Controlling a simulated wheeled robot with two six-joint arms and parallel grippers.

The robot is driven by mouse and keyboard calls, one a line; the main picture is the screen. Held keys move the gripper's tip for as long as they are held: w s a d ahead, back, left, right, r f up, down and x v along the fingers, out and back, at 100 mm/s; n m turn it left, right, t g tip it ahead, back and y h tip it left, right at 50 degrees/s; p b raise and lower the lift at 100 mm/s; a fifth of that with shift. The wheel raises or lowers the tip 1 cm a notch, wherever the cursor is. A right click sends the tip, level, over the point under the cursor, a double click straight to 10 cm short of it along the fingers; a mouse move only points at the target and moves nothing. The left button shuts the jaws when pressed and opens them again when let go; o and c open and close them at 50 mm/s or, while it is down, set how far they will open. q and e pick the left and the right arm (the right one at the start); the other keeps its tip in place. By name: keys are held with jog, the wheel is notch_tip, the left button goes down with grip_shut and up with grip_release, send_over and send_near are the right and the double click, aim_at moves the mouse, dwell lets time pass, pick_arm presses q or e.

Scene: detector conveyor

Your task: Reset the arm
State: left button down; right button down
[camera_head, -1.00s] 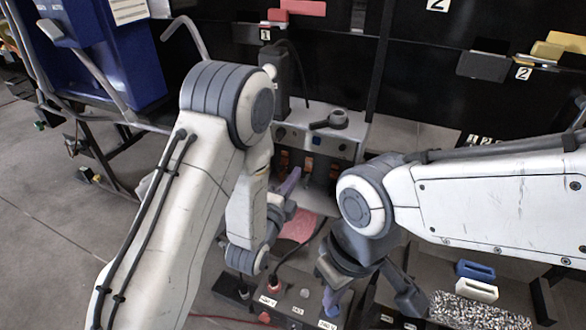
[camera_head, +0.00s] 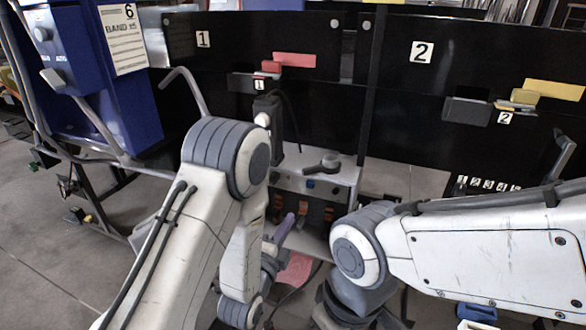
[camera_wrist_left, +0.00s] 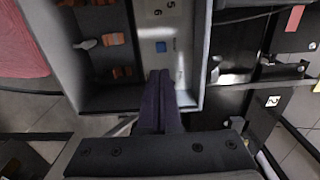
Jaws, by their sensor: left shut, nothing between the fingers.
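My left arm (camera_head: 180,240) comes in from the lower left and bends down at its grey joint. My left gripper (camera_head: 285,226) shows as small purple fingers in front of the grey detector machine (camera_head: 342,177). In the left wrist view the dark purple fingers (camera_wrist_left: 160,85) are together and empty, over the edge of the machine's panel (camera_wrist_left: 162,30). My right arm (camera_head: 490,245) comes in from the right. Its gripper lies below the picture edge.
A blue cabinet (camera_head: 115,95) stands at the left. Black panels numbered 1 and 2 rise behind, with a grey holder (camera_head: 467,112) on the right one. A red mat (camera_head: 294,268) lies below the machine. Blue and white blocks (camera_head: 477,312) are at the lower right.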

pick_arm(q)
jog(key=s+d+r+n+g+y+p, duration=0.1)
jog(key=s+d+r+n+g+p, duration=0.4)
jog(key=s+n+g, duration=0.35)
jog(key=s+a+r+n+g+y+p, duration=0.1)
jog(key=s+a+r+n+g+y, duration=0.1)
jog(key=s, duration=0.8)
jog(key=s+a+r+n+g+y+p, duration=0.1)
jog(key=s+a+r+n+g, duration=0.3)
jog(key=s, duration=0.6)
jog(key=shift+s+a+r+g+y+p, duration=0.45)
jog(key=shift+r+g+p, duration=0.15)
jog(key=shift+r+g, duration=0.45)
